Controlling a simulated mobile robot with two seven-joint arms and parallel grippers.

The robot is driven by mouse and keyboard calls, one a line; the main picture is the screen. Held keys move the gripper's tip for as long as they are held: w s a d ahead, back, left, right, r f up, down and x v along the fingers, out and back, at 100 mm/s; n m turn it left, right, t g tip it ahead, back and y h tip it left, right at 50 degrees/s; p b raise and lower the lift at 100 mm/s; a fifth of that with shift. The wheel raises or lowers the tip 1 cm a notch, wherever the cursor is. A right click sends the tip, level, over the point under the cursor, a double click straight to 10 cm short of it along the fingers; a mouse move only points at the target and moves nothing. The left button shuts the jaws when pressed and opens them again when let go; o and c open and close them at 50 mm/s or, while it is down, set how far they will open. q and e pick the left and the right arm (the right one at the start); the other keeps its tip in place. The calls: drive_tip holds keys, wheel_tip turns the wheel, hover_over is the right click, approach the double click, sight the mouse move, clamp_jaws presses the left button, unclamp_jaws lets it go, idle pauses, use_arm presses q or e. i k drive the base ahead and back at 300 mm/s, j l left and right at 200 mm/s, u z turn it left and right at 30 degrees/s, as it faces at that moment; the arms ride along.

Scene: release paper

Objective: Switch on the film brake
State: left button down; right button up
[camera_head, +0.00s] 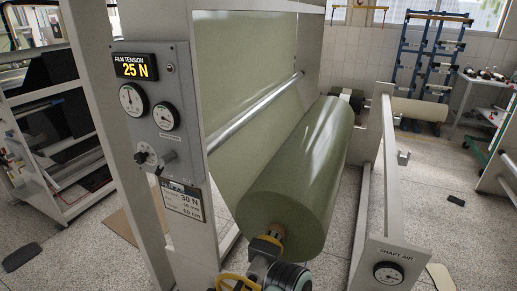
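A grey control panel (155,110) stands upright on the machine's front post at left. Its yellow-lit display (136,67) reads FILM TENSION 25 N. Two round dials, a larger one (132,99) and a smaller one (166,115), sit below it. Under them are a small dark knob (141,157) and a grey lever-like part (168,158); their lettering is too small to read. A white plate (182,199) below shows 30 N. The large green film roll (300,175) lies on its shaft right of the panel. Neither of my grippers is in view.
A dark mechanism (280,272) with yellow parts sits at the roll's near end, cut by the bottom edge. A SHAFT AIR box (389,262) with a dial stands at lower right. A shelf rack (50,120) is at left.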

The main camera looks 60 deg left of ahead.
sight(166, 159)
drive_tip(key=u, duration=2.8)
drive_tip(key=i+j, duration=0.25)
drive_tip(key=i, duration=0.15)
drive_tip(key=i+j, duration=0.25)
drive_tip(key=i, duration=0.15)
drive_tip(key=i+j, duration=0.25)
drive_tip(key=i, duration=0.15)
drive_tip(key=u, duration=0.05)
